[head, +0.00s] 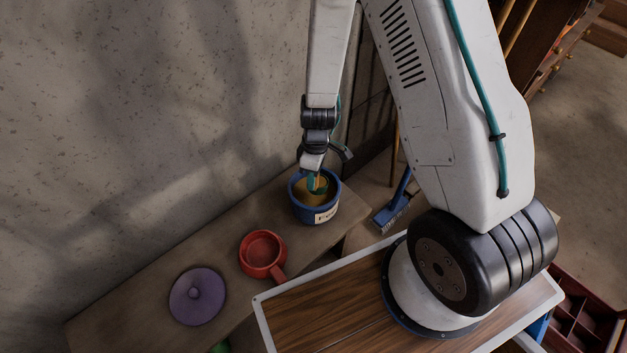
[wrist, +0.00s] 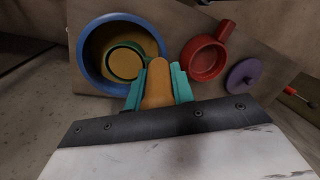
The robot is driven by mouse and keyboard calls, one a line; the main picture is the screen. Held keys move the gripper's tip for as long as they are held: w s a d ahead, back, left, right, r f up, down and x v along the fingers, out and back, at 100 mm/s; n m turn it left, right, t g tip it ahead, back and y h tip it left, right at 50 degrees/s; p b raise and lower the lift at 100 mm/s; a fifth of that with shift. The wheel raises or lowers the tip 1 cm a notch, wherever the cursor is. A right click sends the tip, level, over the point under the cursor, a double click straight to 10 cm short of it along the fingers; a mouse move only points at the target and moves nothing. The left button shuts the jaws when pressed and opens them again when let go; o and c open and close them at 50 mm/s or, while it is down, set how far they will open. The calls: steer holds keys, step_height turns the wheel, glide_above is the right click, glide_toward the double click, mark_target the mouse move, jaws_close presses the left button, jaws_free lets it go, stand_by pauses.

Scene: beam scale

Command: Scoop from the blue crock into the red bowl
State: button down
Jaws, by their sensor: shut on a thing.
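The blue crock (head: 330,214) stands near the far end of the shelf, with a pale label on its side and tan contents inside; it also shows in the wrist view (wrist: 78,60). The red bowl (head: 262,251), with a side handle, stands apart from it at lower left; the wrist view shows it (wrist: 205,58) right of the crock. My gripper (head: 317,182) points down at the crock's mouth. In the wrist view its teal fingers (wrist: 157,88) are shut on the orange handle of a scoop (wrist: 156,92). The scoop's green-rimmed cup is inside the crock; how deep it sits is unclear.
A purple round lid (head: 198,296) with a knob lies on the shelf (head: 122,314) beyond the bowl. A wall stands behind. A blue brush (head: 392,211) is to the right of the crock. A green thing (head: 220,347) is partly cut off below.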

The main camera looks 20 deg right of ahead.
steer(key=shift+t+h, duration=0.8)
steer(key=shift+t, duration=0.1)
steer(key=shift+r, duration=4.4)
